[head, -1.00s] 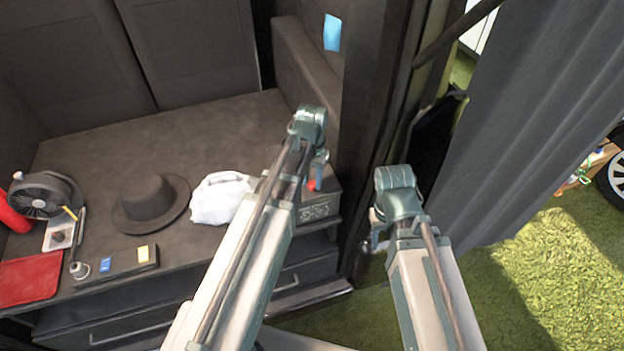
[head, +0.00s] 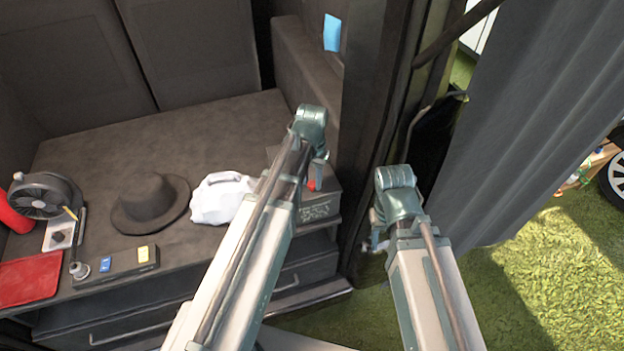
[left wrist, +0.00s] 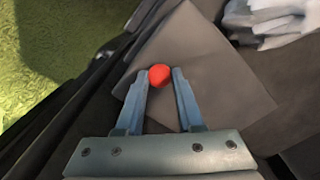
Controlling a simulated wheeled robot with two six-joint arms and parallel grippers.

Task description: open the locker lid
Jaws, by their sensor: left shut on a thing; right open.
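The locker (head: 322,208) is a small dark box with faint lettering on its front, at the right end of the bench. A red knob (head: 313,185) shows at it, partly hidden by my left arm. In the left wrist view, the red knob (left wrist: 160,75) sits between the fingertips, over a flat grey lid (left wrist: 215,80). My left gripper (left wrist: 161,78) is shut on the knob. Whether the lid is raised at all, I cannot tell. My right gripper (head: 377,240) is open and empty, right of the locker and apart from it.
A white crumpled cloth or bag (head: 221,198) lies just left of the locker. A dark hat (head: 150,202), a fan (head: 42,196) and a red pad (head: 30,280) are further left on the bench (head: 190,140). A dark door post (head: 372,130) stands to the right.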

